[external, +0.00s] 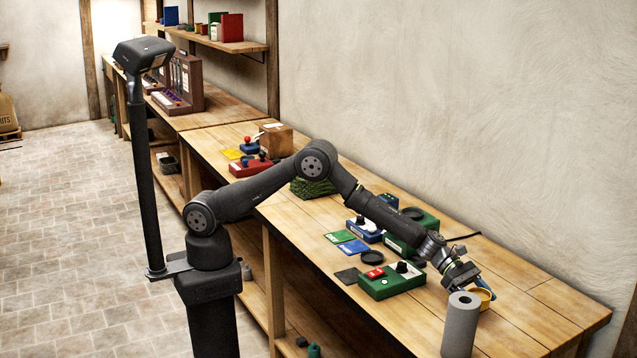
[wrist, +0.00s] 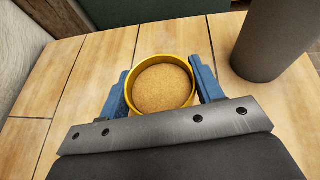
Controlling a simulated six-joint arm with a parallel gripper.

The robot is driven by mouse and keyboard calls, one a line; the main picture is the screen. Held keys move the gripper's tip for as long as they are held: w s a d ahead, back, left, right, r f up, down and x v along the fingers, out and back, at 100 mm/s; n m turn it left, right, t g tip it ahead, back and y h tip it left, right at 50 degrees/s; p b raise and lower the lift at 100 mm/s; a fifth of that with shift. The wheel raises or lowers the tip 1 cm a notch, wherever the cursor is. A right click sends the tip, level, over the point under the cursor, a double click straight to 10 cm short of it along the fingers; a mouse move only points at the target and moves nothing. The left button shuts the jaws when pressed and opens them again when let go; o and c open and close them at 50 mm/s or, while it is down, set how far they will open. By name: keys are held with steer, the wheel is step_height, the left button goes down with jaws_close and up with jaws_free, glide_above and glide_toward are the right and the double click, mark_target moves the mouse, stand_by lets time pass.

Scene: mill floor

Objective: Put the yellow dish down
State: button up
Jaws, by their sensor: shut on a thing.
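The yellow dish (external: 484,295) is at the right end of the workbench in the external view, at my gripper (external: 474,284). In the wrist view the yellow dish (wrist: 190,96) is round, with a raised yellow rim and a brown, grainy inside. My gripper (wrist: 165,88) has its two blue fingers on either side of the dish, shut on it. The dish looks level and close to the bench top. I cannot tell whether its underside touches the wood.
A grey cylinder (external: 460,325) stands close to my gripper; it also shows in the wrist view (wrist: 270,38). A green box with a red button (external: 391,281) sits to the left. Bare bench top (external: 545,305) lies to the right.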

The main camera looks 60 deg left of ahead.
steer(key=shift+f, duration=2.65)
steer(key=shift+f, duration=0.2)
steer(key=o, duration=1.1)
steer(key=shift+r, duration=0.1)
steer(key=shift+a+r, duration=0.1)
steer(key=shift+r, duration=0.05)
steer(key=v, duration=1.2)
